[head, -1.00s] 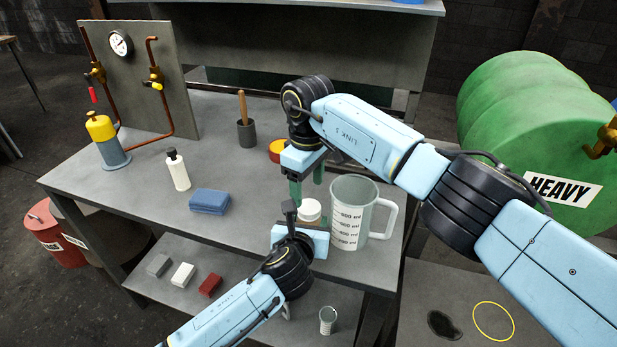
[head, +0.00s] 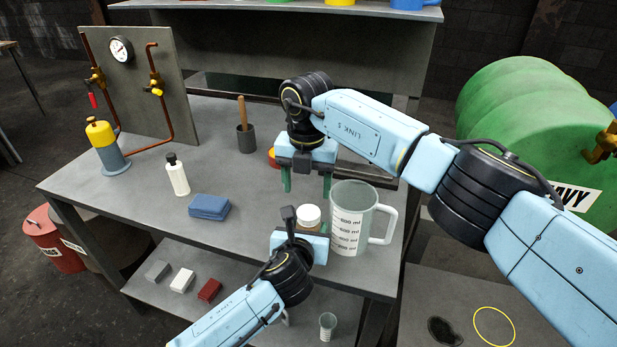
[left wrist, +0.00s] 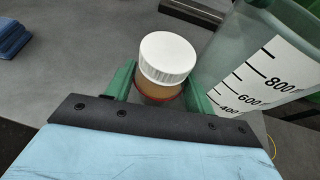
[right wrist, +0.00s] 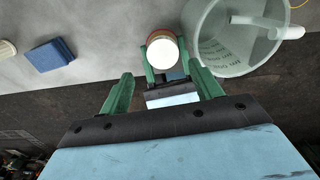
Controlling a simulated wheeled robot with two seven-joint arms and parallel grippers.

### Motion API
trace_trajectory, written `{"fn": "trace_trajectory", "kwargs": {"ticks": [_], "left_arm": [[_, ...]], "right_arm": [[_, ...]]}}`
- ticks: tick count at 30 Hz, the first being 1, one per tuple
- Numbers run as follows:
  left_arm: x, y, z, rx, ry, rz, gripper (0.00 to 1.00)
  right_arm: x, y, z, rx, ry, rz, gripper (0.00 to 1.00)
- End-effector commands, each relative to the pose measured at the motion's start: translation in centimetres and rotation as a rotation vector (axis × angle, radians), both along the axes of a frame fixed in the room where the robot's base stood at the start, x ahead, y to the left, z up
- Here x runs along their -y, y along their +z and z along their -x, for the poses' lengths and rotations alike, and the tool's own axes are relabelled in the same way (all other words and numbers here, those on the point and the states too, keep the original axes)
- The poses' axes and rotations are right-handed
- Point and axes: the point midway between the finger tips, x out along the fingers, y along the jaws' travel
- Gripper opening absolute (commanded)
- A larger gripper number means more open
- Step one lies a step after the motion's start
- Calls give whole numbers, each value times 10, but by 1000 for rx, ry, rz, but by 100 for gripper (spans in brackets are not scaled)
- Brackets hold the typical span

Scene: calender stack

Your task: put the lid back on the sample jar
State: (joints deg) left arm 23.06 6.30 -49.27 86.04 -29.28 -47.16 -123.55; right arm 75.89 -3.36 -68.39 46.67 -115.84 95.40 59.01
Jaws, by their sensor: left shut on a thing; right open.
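The sample jar (left wrist: 160,92), brownish with a reddish band, stands between the green fingers of my left gripper (left wrist: 159,88), which is shut on it. The white lid (left wrist: 167,57) sits on top of the jar, covering its mouth; I see no clear tilt, but cannot tell how tightly it is seated. The lid also shows in the head view (head: 308,213) and right wrist view (right wrist: 162,53). My right gripper (head: 307,187) is open and empty, its fingers pointing down, above and behind the lid and apart from it.
A large graduated beaker (head: 351,222) stands close to the right of the jar. A red and yellow round object (head: 273,158) is partly hidden behind my right gripper. Bench space left of the jar is clear.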

Motion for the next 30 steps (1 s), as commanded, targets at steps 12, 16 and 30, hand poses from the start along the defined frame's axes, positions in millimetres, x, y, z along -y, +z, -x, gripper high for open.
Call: {"fn": "trace_trajectory", "kwargs": {"ticks": [12, 16, 30], "left_arm": [[0, -1, 0, -1, 0, 0, 0], [0, -1, 0, -1, 0, 0, 0], [0, 0, 0, -1, 0, 0, 0]], "right_arm": [[1, 6, 0, 3, 813, 8, 64], [1, 8, 0, 3, 1068, 10, 64], [3, 14, 2, 0, 1955, 13, 64]]}}
